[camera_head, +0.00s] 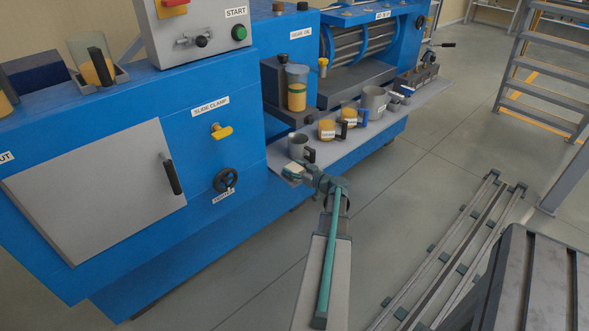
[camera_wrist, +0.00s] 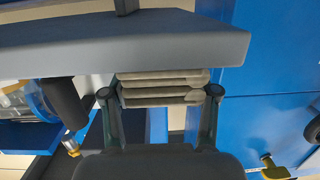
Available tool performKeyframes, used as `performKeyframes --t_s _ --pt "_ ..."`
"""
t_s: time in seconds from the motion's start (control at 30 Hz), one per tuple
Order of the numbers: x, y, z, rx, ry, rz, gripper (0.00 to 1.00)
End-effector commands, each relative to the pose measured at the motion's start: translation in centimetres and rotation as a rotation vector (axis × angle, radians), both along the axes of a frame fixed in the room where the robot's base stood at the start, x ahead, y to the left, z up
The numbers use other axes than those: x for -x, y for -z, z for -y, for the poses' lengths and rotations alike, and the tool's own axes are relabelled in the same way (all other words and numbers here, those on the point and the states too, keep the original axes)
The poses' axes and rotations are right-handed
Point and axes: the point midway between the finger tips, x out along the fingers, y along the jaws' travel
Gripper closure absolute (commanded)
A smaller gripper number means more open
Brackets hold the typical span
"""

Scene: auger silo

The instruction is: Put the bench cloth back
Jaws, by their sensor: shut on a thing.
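The bench cloth, a folded stack of beige layers (camera_wrist: 164,88), is between the two fingers of my gripper (camera_wrist: 162,94) in the wrist view. My gripper is shut on it. In the head view the pale cloth (camera_head: 292,169) shows at the near end of the grey shelf (camera_head: 345,147), with my gripper (camera_head: 302,174) beside it. In the wrist view the cloth lies close against the grey shelf edge (camera_wrist: 130,46). I cannot tell whether it rests on the shelf or hangs just above it.
A grey mug (camera_head: 298,146) with a dark handle stands close behind the cloth. Orange-filled mugs (camera_head: 327,130) and a larger grey pot (camera_head: 374,101) stand farther along the shelf. The blue machine (camera_head: 120,95) rises to the left.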

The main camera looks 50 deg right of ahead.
Motion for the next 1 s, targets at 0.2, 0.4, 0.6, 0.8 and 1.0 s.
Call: performKeyframes --t_s 0.2,0.4,0.6,0.8,1.0 --pt "0.0 0.3 0.0 0.0 0.0 0.0 0.39" --pt "0.0 0.3 0.0 0.0 0.0 0.0 0.15" --pt "0.0 0.2 0.0 0.0 0.0 0.0 0.15" --pt "0.0 -0.1 0.0 0.0 0.0 0.0 0.15" --pt "2.5 -0.3 -0.5 0.001 0.004 0.0 0.15"
